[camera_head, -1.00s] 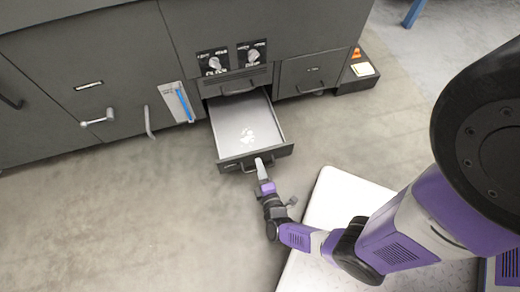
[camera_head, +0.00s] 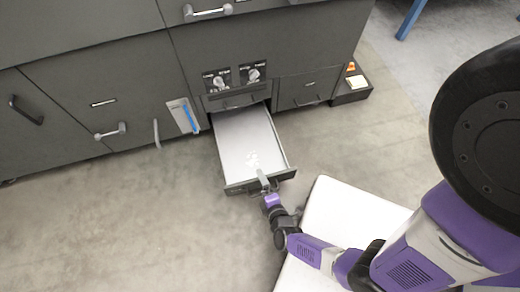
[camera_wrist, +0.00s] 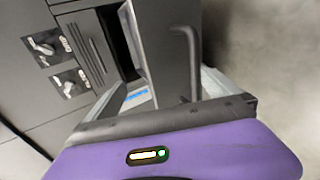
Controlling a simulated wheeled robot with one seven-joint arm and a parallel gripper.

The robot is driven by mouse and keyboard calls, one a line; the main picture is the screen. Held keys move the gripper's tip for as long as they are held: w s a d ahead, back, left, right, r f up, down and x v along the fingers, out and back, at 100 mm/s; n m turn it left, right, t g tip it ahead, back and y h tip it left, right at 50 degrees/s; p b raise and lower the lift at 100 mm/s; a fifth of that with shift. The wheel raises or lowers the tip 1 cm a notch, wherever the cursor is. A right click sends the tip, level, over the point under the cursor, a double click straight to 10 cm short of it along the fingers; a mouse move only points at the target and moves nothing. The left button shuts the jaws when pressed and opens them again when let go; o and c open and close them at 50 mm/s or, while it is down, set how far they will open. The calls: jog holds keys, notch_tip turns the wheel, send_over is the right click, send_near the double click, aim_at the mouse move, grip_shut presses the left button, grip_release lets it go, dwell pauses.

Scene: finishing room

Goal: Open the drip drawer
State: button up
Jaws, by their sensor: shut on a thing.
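The drip drawer (camera_head: 240,142) is a shallow, light-grey tray with a dark front, low in the dark cabinet. It stands well out from the cabinet, with a pale patch on its floor near the front. My gripper (camera_head: 263,180) is at the middle of the drawer's front and shut on its handle. In the wrist view my purple gripper body (camera_wrist: 180,153) fills the bottom.
Two knobs (camera_head: 253,75) sit on a panel above the drawer. A blue-marked gauge (camera_head: 184,116) and a grey lever (camera_head: 156,133) are to its left. A white platform (camera_head: 350,215) stands close to the right, beneath my arm. The floor left of the drawer is clear.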

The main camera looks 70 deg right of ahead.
jog(key=w+d+r+t+h+p, duration=0.1)
jog(key=w+d+r+h+p, duration=0.1)
jog(key=r, duration=1.1)
jog(key=shift+w+d+m+h, duration=0.4)
jog(key=shift+w+d+h, duration=0.1)
jog(key=shift+w+d, duration=0.55)
jog(key=shift+s+r+p, duration=0.15)
jog(key=shift+r+p, duration=0.2)
jog(key=shift+r, duration=0.45)
jog(key=c, duration=0.8)
jog(key=shift+s+r, duration=0.2)
jog(key=shift+r, duration=0.3)
jog(key=shift+f, duration=0.15)
